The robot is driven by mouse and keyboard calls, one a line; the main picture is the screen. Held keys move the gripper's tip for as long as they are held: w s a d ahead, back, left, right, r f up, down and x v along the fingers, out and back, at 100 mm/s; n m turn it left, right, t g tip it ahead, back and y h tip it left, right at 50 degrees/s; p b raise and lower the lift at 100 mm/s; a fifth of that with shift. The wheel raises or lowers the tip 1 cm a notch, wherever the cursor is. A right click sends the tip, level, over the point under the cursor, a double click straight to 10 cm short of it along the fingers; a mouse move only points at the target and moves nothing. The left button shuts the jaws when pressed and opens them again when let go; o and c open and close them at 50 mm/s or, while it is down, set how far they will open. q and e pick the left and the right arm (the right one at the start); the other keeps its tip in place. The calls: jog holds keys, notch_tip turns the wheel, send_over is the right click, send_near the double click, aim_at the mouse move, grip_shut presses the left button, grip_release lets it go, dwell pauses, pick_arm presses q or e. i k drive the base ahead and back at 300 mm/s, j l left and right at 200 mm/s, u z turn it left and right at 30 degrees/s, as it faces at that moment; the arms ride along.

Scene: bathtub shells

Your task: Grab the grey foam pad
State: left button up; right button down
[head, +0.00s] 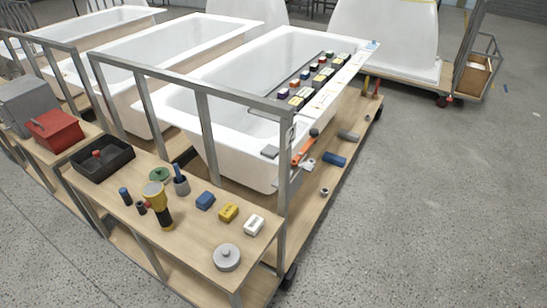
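A small flat grey block (270,152), which looks like the grey foam pad, lies on the near right rim corner of the nearest white bathtub shell (185,103). It is just left of a metal frame post. Neither of my grippers is in the head view, and nothing is seen touching the block.
A metal rail frame (203,115) stands in front of the tub. A wooden bench (190,238) holds a black tray (102,158), a yellow-black tool (158,205), small blocks and a round grey lidded piece (227,257). Open floor (430,200) lies to the right.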

aim_at(271, 152)
jog(key=u, duration=0.45)
jog(key=i+l+u, duration=0.15)
jog(key=l+u, duration=0.15)
jog(key=i+l+u, duration=0.1)
jog(key=l+u, duration=0.2)
jog(key=l, duration=0.15)
jog(key=i+l+u, duration=0.2)
jog(key=l, duration=0.75)
jog(key=l+u, duration=0.2)
jog(key=l, duration=2.95)
